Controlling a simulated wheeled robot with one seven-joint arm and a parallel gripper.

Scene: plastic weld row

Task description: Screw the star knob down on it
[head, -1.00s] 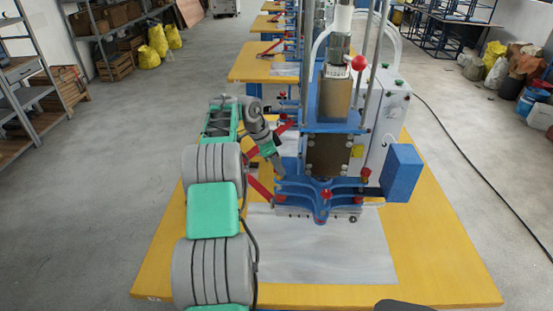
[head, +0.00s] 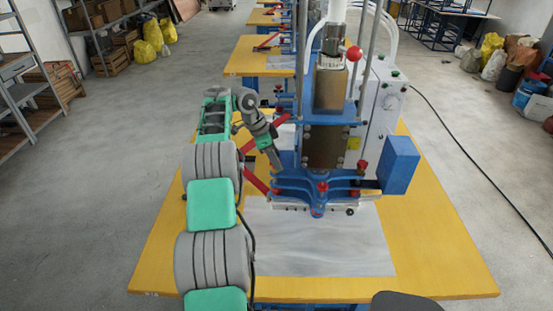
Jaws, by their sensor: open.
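A blue welding press (head: 327,145) stands on the yellow table. Red knobs sit on its blue lower clamp: one at the front middle (head: 322,187) and one at the right (head: 362,167). I cannot tell at this size which is the star knob. My gripper (head: 277,167) points down at the left end of the clamp, beside the press column and left of both knobs. Its fingers are small in the picture and partly merge with the blue parts behind. It is open, and I see nothing held in it.
A blue box (head: 400,165) sticks out at the right of the clamp. A grey control box (head: 384,105) stands behind it. Red handles (head: 256,178) lie left of the press. A bare grey sheet (head: 315,250) covers the table front. A dark rounded object shows at the bottom edge.

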